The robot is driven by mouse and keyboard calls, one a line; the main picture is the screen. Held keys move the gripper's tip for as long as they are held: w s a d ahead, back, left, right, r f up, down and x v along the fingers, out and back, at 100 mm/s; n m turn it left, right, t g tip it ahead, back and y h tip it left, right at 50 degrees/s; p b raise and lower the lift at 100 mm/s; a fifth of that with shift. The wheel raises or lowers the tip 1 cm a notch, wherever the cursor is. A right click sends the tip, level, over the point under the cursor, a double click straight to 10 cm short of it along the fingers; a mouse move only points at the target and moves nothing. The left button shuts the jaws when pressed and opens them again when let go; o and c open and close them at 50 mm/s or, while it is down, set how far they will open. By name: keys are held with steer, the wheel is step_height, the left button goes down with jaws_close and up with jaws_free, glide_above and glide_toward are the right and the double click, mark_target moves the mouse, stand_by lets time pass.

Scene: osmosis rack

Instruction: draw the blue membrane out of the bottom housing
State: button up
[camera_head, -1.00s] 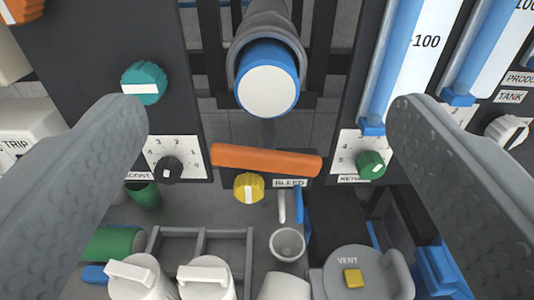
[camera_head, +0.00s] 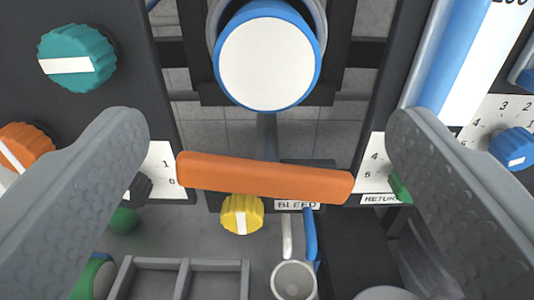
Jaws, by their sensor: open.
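The blue membrane (camera_head: 316,62) shows as a blue rim around a round white end face, at the top centre of the view. It sits in the grey bottom housing (camera_head: 215,22), with its end facing me and standing a little out of the housing mouth. My gripper (camera_head: 268,135) is open and empty. Its two grey fingers stand wide apart on the left and right, and the membrane end lies between and beyond them, untouched.
An orange bar handle (camera_head: 265,178) crosses below the membrane, above a yellow BLEED knob (camera_head: 242,214). A teal knob (camera_head: 77,57) and an orange knob (camera_head: 25,147) are left. A blue-white gauge tube (camera_head: 452,60) is right. A grey divided tray (camera_head: 180,265) and a cup (camera_head: 294,280) lie below.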

mark_target(267, 69)
steer(key=shift+w, duration=4.35)
steer(key=shift+r, duration=0.1)
steer(key=c, duration=1.2)
steer(key=shift+s, duration=0.1)
